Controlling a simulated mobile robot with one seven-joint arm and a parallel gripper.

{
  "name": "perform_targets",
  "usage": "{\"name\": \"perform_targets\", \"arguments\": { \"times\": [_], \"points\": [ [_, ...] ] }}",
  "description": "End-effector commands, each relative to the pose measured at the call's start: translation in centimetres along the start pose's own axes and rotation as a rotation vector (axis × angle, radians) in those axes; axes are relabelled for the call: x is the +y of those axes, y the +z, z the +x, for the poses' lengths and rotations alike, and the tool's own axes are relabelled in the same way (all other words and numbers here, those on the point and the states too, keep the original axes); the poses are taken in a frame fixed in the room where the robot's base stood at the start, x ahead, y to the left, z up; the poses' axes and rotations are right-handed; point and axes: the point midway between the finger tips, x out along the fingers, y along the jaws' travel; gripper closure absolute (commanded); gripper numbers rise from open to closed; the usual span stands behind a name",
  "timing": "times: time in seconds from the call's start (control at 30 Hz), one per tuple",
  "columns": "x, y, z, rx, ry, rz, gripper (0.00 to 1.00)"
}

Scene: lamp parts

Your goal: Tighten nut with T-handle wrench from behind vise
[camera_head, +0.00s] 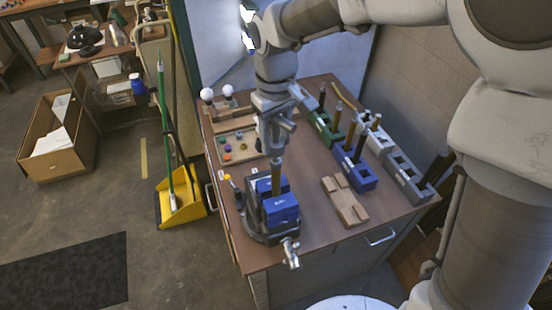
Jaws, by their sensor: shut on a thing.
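My gripper (276,150) hangs over the workbench, pointing down, above the vise. It is shut on the T-handle wrench (276,176), whose shaft runs down upright behind the vise's front jaw. The vise (262,230) has blue jaws (281,208) and a metal screw end (291,254) facing the front edge of the bench. The lower end of the wrench is between or just behind the blue jaws. The nut is hidden, so I cannot tell whether the wrench sits on it.
The workbench (305,240) holds a blue tool holder (355,168), a green one (326,130), grey ones (405,178), a wooden block piece (344,201) and a tray of small coloured parts (238,147). A yellow dustpan (180,200) stands left of the bench.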

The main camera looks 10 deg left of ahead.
Motion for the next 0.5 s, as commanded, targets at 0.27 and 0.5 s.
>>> {"name": "perform_targets", "arguments": {
  "times": [0.27,0.5],
  "points": [
    [0.0,0.0,-2.3,0.002,0.001,0.000,1.00],
    [0.0,0.0,-4.0,0.002,0.001,0.000,1.00]
  ]
}}
